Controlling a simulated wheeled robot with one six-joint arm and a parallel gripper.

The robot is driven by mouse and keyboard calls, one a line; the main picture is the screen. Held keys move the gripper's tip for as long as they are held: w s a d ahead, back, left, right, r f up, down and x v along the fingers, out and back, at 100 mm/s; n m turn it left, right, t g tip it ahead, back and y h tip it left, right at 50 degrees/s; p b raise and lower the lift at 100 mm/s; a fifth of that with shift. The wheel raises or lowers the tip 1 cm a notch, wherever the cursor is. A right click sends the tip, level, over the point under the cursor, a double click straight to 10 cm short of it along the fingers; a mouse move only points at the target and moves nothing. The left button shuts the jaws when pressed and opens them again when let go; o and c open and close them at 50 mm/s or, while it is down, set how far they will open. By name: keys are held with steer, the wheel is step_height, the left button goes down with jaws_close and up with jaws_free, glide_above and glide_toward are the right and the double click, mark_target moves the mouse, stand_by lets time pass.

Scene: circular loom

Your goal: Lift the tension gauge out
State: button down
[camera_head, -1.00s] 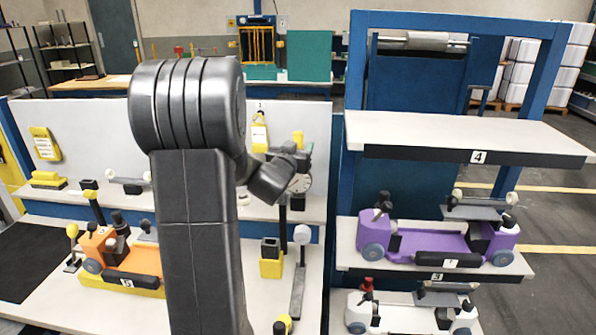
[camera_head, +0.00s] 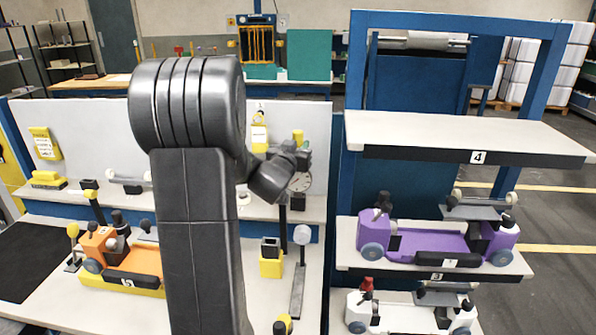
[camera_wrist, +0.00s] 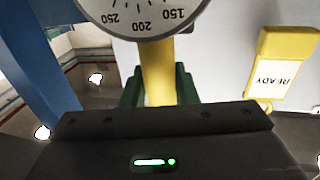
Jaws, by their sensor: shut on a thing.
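The tension gauge has a round white dial with a dark rim, seen in the head view (camera_head: 300,182) just below my gripper (camera_head: 299,152), at the right end of the white back panel. In the wrist view, the dial (camera_wrist: 143,12) is at the top edge, partly cut off, its numbers upside down. My gripper (camera_wrist: 160,86) has its green fingers shut on the gauge's yellow stem (camera_wrist: 158,75). My own arm hides part of the bench. I cannot tell whether the gauge touches a holder below it.
A yellow READY tag (camera_wrist: 284,62) hangs on the panel beside the gripper. A blue rack upright (camera_head: 352,80) stands close on the right. A purple carriage (camera_head: 432,244) rests on the rack's middle shelf. A yellow block (camera_head: 271,267) stands on the bench below.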

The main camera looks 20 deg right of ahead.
steer(key=shift+r, duration=0.5)
steer(key=shift+r+p, duration=2.6)
steer(key=shift+r, duration=0.3)
